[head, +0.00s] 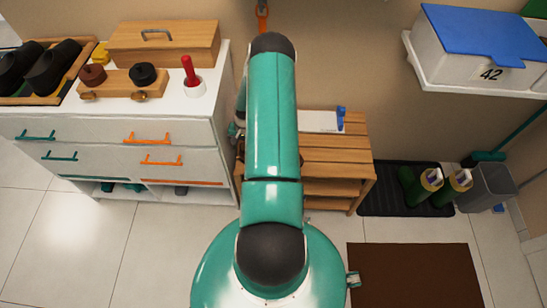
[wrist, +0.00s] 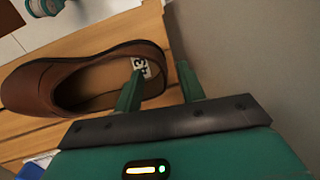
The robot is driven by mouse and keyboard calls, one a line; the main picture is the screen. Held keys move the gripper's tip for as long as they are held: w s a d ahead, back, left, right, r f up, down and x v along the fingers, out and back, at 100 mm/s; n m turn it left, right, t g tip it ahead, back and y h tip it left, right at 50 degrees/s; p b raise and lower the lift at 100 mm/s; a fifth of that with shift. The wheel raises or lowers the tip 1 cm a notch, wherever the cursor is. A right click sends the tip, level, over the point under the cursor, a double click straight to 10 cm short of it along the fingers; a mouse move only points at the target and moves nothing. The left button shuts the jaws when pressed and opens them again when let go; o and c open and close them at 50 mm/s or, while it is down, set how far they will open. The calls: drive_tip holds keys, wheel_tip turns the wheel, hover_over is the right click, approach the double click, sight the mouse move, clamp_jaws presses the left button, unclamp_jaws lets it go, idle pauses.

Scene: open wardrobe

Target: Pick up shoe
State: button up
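A brown slip-on shoe (wrist: 45,88) lies on a wooden slatted bench (wrist: 18,126) in the wrist view. A white label marked 43 (wrist: 141,68) is inside its heel. My gripper (wrist: 160,68) is open at the heel end. Its left finger overlaps the shoe's opening and its right finger is outside the heel, so the heel wall lies between them. I cannot tell whether either finger touches it. In the head view the bench (head: 349,146) stands against the wall, and my arm hides the shoe and the gripper.
A white drawer cabinet (head: 105,135) stands left of the bench, with a wooden box (head: 165,42) on top. A blue-lidded bin (head: 470,58) sits on a wall shelf at the right. Green boots (head: 412,187) stand on a black mat (head: 376,200). A brown rug (head: 415,275) lies in front.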

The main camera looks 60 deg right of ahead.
drive_tip(key=shift+w+a+f, duration=0.1)
drive_tip(key=shift+a+f, duration=0.05)
drive_tip(key=shift+f, duration=0.75)
clamp_jaws()
drive_tip(key=shift+r, duration=0.1)
